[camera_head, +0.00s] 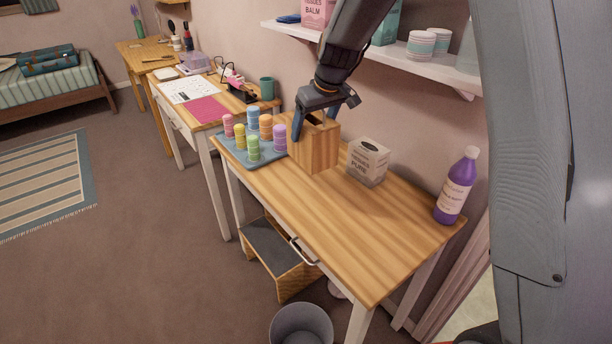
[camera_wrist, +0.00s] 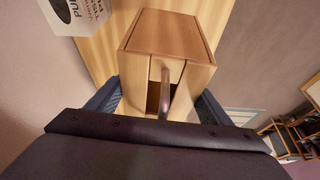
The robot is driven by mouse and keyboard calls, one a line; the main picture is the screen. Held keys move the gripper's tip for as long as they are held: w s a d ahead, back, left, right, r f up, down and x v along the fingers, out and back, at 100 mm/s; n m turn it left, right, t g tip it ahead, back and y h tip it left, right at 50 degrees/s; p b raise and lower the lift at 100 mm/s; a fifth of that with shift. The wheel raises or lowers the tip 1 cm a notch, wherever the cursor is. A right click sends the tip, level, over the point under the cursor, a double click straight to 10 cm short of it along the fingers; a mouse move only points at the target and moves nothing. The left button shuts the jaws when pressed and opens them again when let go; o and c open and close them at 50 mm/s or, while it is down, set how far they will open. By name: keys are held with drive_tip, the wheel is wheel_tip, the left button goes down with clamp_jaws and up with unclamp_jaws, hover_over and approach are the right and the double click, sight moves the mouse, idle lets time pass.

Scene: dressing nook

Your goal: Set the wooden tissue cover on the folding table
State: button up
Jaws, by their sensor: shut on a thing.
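The wooden tissue cover (camera_head: 316,150) is a light wood box with a dark slot in its top. My gripper (camera_head: 315,118) is shut on it from above, a finger on each side. In the wrist view the cover (camera_wrist: 165,38) sits upright between the fingers of my gripper (camera_wrist: 157,98). It is over the back left part of the near wood-topped table (camera_head: 345,235); I cannot tell whether its base touches the top. Farther tables are a white-legged one (camera_head: 187,113) and an all-wood one (camera_head: 136,55). I cannot tell which is the folding table.
Close by stand a blue tray (camera_head: 236,155) of several coloured spools, a carton (camera_head: 368,162) and a purple bottle (camera_head: 456,188). A wall shelf (camera_head: 388,52) hangs behind my arm. The near table's front right is clear. A step stool (camera_head: 285,268) and bin (camera_head: 301,325) stand below.

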wheel_tip(320, 180, down, 9)
drive_tip(key=w+a+n+p, duration=0.1)
drive_tip(key=shift+w+a+p, duration=0.2)
drive_tip(key=shift+w+p, duration=0.15)
idle(0.3)
drive_tip(key=shift+f, duration=0.25)
drive_tip(key=o, duration=1.2)
drive_tip(key=shift+o, duration=0.2)
